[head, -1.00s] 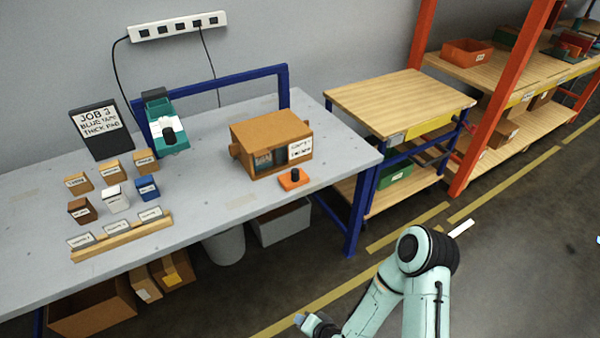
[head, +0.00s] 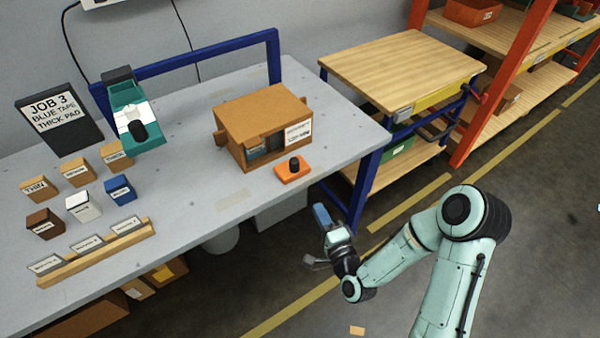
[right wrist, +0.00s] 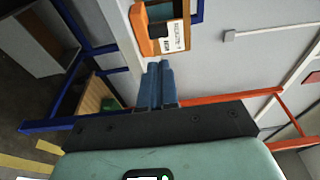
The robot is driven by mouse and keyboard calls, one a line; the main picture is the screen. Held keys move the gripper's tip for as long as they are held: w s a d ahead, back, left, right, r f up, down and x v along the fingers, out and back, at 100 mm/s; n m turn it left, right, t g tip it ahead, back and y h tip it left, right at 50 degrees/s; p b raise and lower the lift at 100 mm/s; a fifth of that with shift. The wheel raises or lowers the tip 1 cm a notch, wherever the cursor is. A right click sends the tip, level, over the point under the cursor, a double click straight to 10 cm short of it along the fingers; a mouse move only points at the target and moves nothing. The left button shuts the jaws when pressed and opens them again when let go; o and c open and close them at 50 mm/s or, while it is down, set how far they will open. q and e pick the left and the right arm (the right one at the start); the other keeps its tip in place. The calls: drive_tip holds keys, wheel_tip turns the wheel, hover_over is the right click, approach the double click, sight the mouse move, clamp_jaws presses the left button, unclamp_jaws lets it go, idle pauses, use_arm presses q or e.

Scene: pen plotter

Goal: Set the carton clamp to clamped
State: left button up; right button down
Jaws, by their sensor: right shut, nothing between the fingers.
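A brown carton (head: 255,125) stands on the grey workbench with an open window and a white label on its front. A small orange block with a black knob (head: 294,169), which looks like the carton clamp, sits at its front right corner; its setting cannot be read. My right gripper (head: 321,214) is beyond the bench's front edge, below and right of the orange block, apart from it. Its blue fingers (right wrist: 157,85) are shut and empty. The right wrist view shows the carton's label (right wrist: 173,37) beyond the fingertips. My left gripper is not in view.
The bench (head: 190,205) also holds several small labelled boxes, a wooden card rack (head: 100,250), a teal tape dispenser (head: 135,110) and a job sign (head: 52,112). A wooden-topped cart (head: 400,65) stands right of the bench. Bench surface left of the orange block is clear.

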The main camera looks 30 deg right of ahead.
use_arm(q)
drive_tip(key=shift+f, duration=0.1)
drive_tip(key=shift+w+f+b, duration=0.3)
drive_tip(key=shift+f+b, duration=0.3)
drive_tip(key=shift+b, duration=0.25)
use_arm(e)
approach(296, 168)
drive_tip(key=w, duration=0.4)
drive_tip(key=w+d, duration=0.1)
drive_tip(key=w, duration=0.1)
drive_tip(key=shift+w, duration=0.4)
